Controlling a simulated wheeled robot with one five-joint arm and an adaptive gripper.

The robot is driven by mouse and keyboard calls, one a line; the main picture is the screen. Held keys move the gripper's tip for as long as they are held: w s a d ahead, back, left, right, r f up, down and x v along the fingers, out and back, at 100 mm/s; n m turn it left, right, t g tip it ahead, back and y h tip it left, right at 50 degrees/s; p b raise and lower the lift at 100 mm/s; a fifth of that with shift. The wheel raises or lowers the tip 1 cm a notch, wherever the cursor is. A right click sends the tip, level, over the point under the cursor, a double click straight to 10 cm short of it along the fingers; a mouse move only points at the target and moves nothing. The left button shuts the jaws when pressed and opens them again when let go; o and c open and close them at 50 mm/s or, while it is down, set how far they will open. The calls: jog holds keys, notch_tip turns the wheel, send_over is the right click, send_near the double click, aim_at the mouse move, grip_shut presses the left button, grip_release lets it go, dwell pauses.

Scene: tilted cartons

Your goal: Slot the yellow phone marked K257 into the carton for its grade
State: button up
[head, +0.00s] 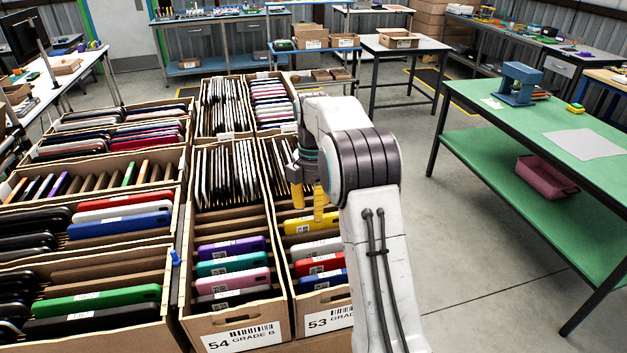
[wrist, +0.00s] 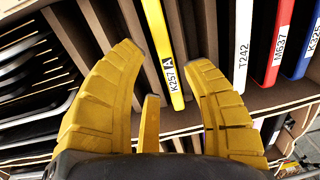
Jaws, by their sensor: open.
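The yellow phone marked K257 (wrist: 168,62) stands in a slotted carton in the wrist view, with a boxed A at the end of its label. It also shows in the head view (head: 312,222), in the carton labelled 53 GRADE (head: 328,319); the grade letter is hidden behind my arm. My gripper (head: 308,203) is above this phone with its yellow fingers pointing down. In the wrist view my gripper (wrist: 165,62) is open, with fingers to either side of the phone and nothing gripped. The carton labelled 54 GRADE B (head: 241,337) stands to its left.
A white phone T242 (wrist: 242,45), a red phone M637 (wrist: 275,42) and a blue phone K325 (wrist: 303,45) stand to the right. Dark devices (wrist: 35,90) stand to the left. More filled cartons (head: 95,208) lie left. A green table (head: 540,125) stands right, beyond clear floor.

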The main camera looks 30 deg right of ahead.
notch_tip(320, 180, up, 9)
jog(key=shift+w, duration=0.25)
dwell(0.3)
notch_tip(320, 180, up, 7)
jog(key=p, duration=0.3)
dwell(0.7)
dwell(0.5)
